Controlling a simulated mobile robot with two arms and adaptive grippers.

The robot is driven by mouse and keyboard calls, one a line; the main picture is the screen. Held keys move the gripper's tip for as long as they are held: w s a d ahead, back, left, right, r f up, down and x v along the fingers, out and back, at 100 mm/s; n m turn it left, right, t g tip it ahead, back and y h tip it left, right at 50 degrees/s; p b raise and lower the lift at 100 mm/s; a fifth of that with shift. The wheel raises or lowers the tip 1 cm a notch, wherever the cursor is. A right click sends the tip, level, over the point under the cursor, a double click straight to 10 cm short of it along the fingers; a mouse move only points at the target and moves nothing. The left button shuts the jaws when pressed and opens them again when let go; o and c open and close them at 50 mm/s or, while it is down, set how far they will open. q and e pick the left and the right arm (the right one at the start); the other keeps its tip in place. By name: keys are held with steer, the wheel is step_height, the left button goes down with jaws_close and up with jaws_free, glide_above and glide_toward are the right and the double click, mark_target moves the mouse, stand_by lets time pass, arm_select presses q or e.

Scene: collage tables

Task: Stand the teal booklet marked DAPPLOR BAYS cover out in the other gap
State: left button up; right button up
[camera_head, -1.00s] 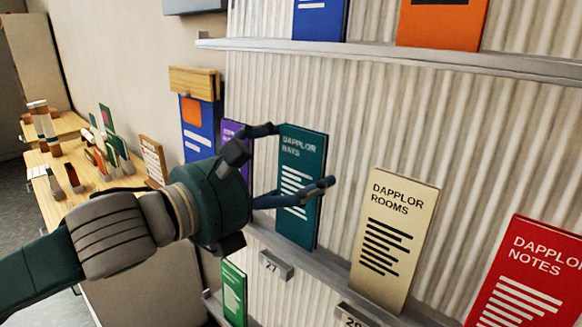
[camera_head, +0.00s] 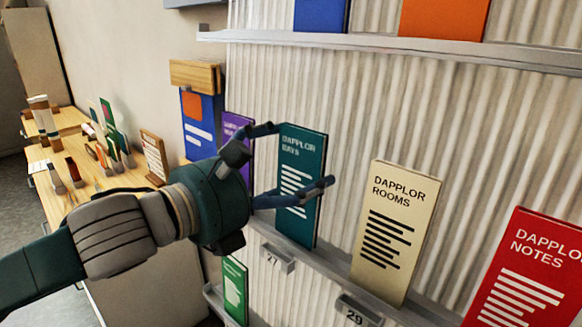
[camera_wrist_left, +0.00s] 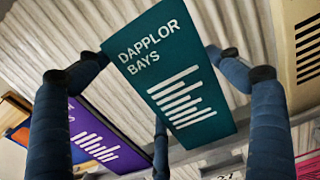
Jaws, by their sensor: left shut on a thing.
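The teal booklet (camera_head: 301,200) marked DAPPLOR BAYS is upright with its cover facing out, in front of the ribbed rack by the middle ledge (camera_head: 345,272). It is between a purple booklet (camera_head: 236,128) and the cream DAPPLOR ROOMS booklet (camera_head: 392,230). My left gripper (camera_head: 299,156) is shut on the teal booklet, with fingers at both sides. In the left wrist view the teal cover (camera_wrist_left: 172,75) shows between the fingers. I cannot tell if its lower edge rests on the ledge. My right gripper is not in view.
Tag 27 (camera_head: 277,258) and tag 29 (camera_head: 357,312) hang on the ledge. A red DAPPLOR NOTES booklet (camera_head: 525,275) is at right, a green one (camera_head: 234,290) below. An upper ledge (camera_head: 400,47) carries blue and orange booklets. A wooden table (camera_head: 75,165) stands at left.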

arm_select(q)
steer(key=shift+f, duration=0.1)
steer(key=shift+f, duration=0.4)
steer(key=o, duration=1)
steer(key=shift+s+a, duration=0.25)
steer(key=shift+a, duration=0.1)
steer(key=v, duration=0.6)
steer(key=shift+s+a, duration=0.25)
steer(key=shift+s, duration=0.1)
